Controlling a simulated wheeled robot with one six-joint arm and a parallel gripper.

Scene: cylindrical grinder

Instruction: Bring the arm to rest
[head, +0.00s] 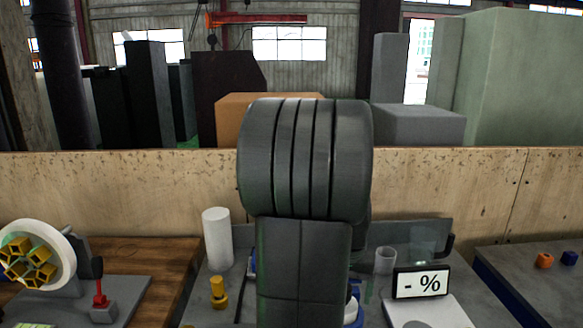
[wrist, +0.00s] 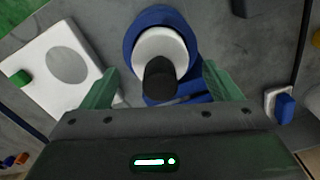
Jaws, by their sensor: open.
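In the wrist view my gripper (wrist: 160,72) is open, its two green fingers spread wide. Between and beyond the fingertips is a round white object with a dark knob (wrist: 158,78) on a blue base (wrist: 132,42). The fingers appear apart from it, and nothing is seen held. In the head view my own grey arm stands upright in the middle of the picture. It hides my gripper and much of the grey bench (head: 210,290) behind it.
A white wheel holding yellow parts (head: 62,250) is at left. A wooden panel (head: 450,180) runs behind.

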